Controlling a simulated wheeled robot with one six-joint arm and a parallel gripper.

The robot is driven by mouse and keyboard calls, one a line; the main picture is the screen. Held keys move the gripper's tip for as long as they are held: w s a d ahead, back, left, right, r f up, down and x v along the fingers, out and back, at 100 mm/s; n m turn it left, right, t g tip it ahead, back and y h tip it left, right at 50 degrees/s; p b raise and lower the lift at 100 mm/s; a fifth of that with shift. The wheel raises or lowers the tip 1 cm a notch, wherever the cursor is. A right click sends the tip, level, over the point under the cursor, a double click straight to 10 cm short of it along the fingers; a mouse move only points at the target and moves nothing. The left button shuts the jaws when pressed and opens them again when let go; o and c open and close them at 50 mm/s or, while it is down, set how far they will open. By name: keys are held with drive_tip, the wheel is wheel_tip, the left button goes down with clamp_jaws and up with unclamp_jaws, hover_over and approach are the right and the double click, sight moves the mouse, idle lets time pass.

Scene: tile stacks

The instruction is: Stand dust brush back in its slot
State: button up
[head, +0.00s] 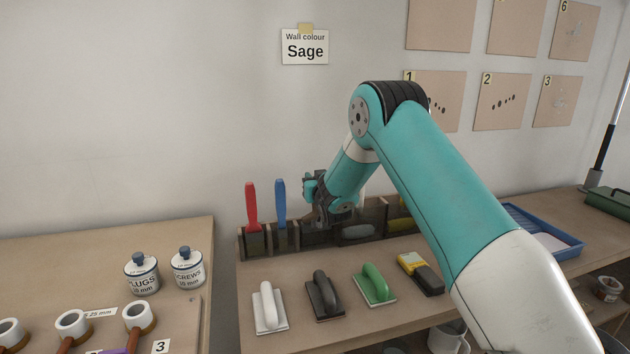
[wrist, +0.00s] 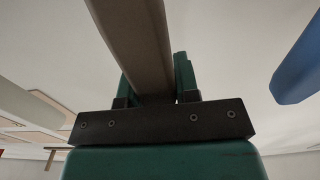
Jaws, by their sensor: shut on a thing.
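My gripper (head: 330,212) is at the slotted wooden rack (head: 268,240) in the head view, just right of the blue-handled tool. In the wrist view my gripper (wrist: 155,88) is shut on a long brown-grey handle, which I take to be the dust brush (wrist: 138,40). The handle runs up between the two green fingers. In the head view the brush is mostly hidden by my gripper, so I cannot tell how deep it sits in its slot.
A red-handled tool (head: 251,205) and a blue-handled tool (head: 280,203) stand in the left slots. The blue handle is close by in the wrist view (wrist: 300,65). White, black and green floats (head: 376,285) and a yellow-black block (head: 420,272) lie in front of the rack.

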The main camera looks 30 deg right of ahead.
drive_tip(key=shift+f+b, duration=0.35)
drive_tip(key=o, duration=1.1)
drive_tip(key=shift+b+v, duration=4.75)
drive_tip(key=shift+v, duration=3.95)
drive_tip(key=shift+a, duration=0.1)
